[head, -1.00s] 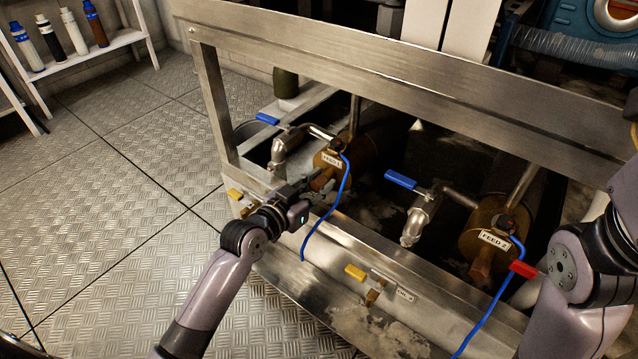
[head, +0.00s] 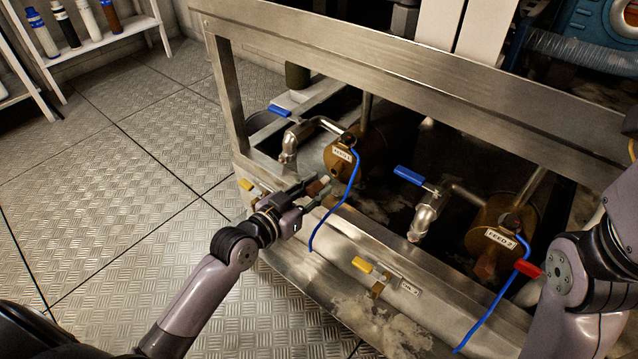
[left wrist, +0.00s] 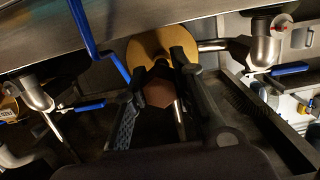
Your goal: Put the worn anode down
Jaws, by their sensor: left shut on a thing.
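The worn anode (head: 316,187), with a brown hex head and a paler end, is in my left gripper (head: 318,192). It is held just in front of the brass FEED 1 housing (head: 345,166) and appears apart from it. In the left wrist view the brown hex head (left wrist: 159,93) sits between the two dark fingers (left wrist: 165,95), with the round brass end (left wrist: 148,50) behind it. The rest of the anode is hidden there. My right arm shows at the right edge of the head view, but its gripper is out of the picture.
A blue cable (head: 346,200) hangs from FEED 1 close to my left gripper. A blue-handled valve (head: 290,143) is left of it. The FEED 2 housing (head: 490,228) is to the right. A steel frame beam (head: 400,75) crosses above. The plate floor (head: 125,200) at left is clear.

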